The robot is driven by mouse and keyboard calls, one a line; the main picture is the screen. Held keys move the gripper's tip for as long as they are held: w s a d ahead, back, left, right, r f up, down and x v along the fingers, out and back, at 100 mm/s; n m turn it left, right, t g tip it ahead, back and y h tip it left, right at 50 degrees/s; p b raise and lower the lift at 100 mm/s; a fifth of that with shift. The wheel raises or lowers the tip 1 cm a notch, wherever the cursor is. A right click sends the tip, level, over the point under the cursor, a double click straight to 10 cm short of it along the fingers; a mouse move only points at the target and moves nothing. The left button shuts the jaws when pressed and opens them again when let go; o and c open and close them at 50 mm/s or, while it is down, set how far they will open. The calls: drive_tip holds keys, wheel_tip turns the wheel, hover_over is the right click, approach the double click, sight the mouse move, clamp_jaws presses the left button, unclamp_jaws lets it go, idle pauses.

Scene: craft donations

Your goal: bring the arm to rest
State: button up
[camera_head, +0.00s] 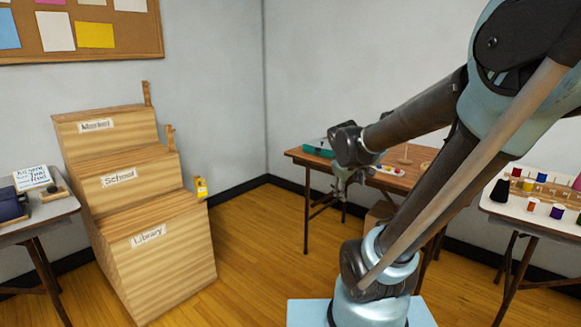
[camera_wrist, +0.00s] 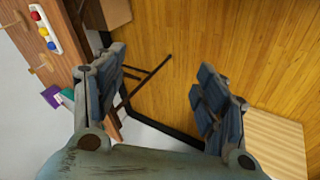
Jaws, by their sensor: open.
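My gripper (camera_head: 350,178) hangs at the end of my folded arm, in front of the brown table in the head view. In the wrist view my gripper (camera_wrist: 160,92) shows its two fingers wide apart with nothing between them. Behind the gap are the wooden floor and a dark table leg. My arm covers part of the brown table in the head view.
A brown table (camera_head: 293,153) holds a teal item (camera_head: 318,148) and small coloured pieces. A stepped wooden unit (camera_head: 170,262) labelled Library, School and a third word stands left. A white table (camera_head: 555,222) with thread spools stands right. Floor (camera_head: 250,240) between is clear.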

drive_tip(key=s+f+m+g+y, duration=0.1)
drive_tip(key=s+f+m+g, duration=0.1)
drive_tip(key=s, duration=0.7)
drive_tip(key=s+a+f+m+g+y, duration=0.1)
drive_tip(key=s+f+m, duration=0.3)
drive_tip(key=s, duration=0.6)
drive_tip(key=shift+s+f+m+g+y, duration=0.15)
drive_tip(key=shift+f+m+g+y, duration=0.2)
drive_tip(key=shift+f, duration=0.55)
drive_tip(key=shift+w+f, duration=0.2)
drive_tip(key=shift+w, duration=0.3)
